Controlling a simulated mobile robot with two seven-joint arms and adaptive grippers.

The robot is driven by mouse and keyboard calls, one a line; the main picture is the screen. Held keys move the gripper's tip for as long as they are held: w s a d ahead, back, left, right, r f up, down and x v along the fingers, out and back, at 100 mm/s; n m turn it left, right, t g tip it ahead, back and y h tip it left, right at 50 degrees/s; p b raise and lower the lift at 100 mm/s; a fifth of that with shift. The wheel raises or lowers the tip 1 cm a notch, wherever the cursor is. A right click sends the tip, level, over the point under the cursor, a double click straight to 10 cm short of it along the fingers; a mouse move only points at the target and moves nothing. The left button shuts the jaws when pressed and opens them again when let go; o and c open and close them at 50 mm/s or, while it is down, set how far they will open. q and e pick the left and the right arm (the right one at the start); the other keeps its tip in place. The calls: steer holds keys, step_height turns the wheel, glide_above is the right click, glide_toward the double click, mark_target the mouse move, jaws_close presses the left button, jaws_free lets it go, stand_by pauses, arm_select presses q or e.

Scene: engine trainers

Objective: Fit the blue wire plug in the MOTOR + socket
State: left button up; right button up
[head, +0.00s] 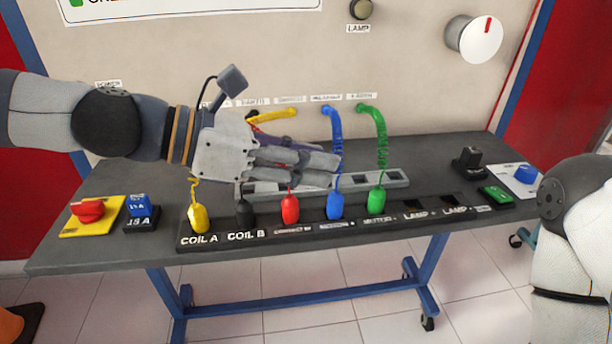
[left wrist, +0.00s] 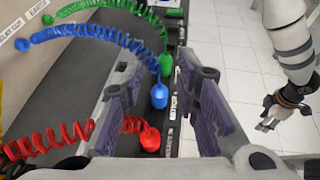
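The blue wire plug (head: 335,206) stands upright on the black socket strip (head: 262,238), between the red plug (head: 290,209) and the green plug (head: 376,199). Its coiled blue wire (head: 334,130) runs up to the back panel. The label in front of it is too blurred to read, and I cannot make out a MOTOR + label for certain. My left gripper (head: 336,170) is above and behind the strip. In the left wrist view its fingers (left wrist: 160,97) are apart and empty, with the blue plug (left wrist: 159,95) seen beyond the gap.
Yellow (head: 198,218) and black (head: 245,214) plugs stand at COIL A and COIL B. Dark openings show by the LAMP labels (head: 416,212). A grey rail (head: 398,180) lies behind the strip. A red knob (head: 88,210) and blue switch (head: 140,205) are at left.

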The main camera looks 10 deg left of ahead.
arm_select(q)
steer(key=shift+f, duration=0.1)
steer(key=o, duration=0.5)
steer(key=shift+o, duration=0.2)
